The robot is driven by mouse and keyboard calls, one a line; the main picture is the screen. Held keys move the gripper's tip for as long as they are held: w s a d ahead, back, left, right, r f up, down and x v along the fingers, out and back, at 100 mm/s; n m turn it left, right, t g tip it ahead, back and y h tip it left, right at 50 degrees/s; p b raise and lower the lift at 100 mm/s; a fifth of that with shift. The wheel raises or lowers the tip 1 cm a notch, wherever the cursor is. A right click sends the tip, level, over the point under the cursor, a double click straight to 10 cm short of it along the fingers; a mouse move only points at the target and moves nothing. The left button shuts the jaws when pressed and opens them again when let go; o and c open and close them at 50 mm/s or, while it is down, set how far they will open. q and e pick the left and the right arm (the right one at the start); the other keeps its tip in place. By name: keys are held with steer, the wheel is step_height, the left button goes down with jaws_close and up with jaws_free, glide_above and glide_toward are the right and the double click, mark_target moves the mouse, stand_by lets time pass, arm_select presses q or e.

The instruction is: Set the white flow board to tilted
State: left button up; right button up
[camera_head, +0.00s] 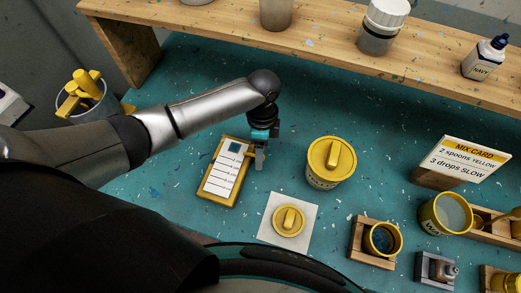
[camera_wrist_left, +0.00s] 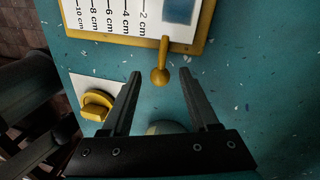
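The white flow board (camera_head: 222,176) sits in a yellow frame on the teal table, with a dark patch at its far end and a centimetre scale. It looks flat or nearly flat. My left gripper (camera_head: 260,153) is beside its far right end. In the left wrist view the board (camera_wrist_left: 115,15) is at the top, and a yellow lever with a round knob (camera_wrist_left: 160,76) sticks out from its frame. The fingers of my left gripper (camera_wrist_left: 161,73) are open, one on each side of the knob, apart from it. My right gripper is not in view.
A yellow-lidded tub (camera_head: 331,162) stands right of the board. A yellow lid on a white square (camera_head: 290,222) lies in front. Mugs and wooden holders (camera_head: 372,242) fill the right front. A wooden shelf (camera_head: 300,35) spans the back.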

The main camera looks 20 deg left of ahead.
arm_select(q)
jaws_close()
stand_by(1.3)
